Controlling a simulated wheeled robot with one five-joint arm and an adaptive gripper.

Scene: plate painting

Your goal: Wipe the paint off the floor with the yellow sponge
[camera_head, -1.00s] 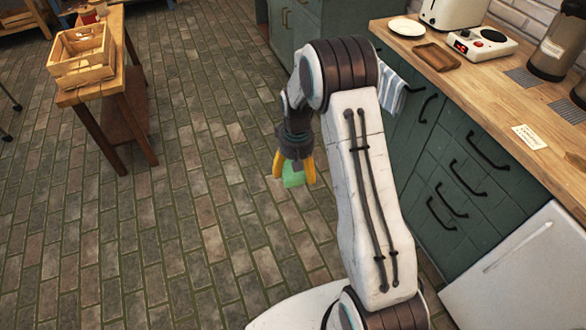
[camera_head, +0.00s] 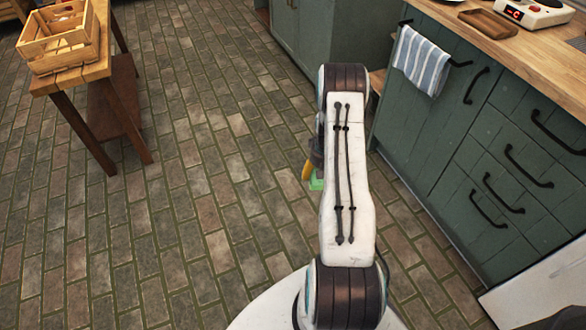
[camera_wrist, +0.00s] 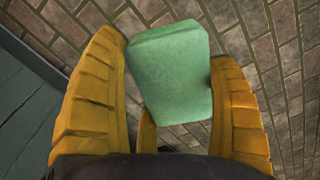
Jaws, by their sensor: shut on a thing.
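The sponge looks green, and no yellow sponge is in view. I see no clear paint on the brick floor (camera_head: 190,230).
Green cabinets (camera_head: 460,150) with dark handles and a hanging striped towel (camera_head: 422,60) stand on the right. A wooden table (camera_head: 75,80) carrying a wooden crate (camera_head: 60,40) stands at the upper left. The floor between them is clear.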

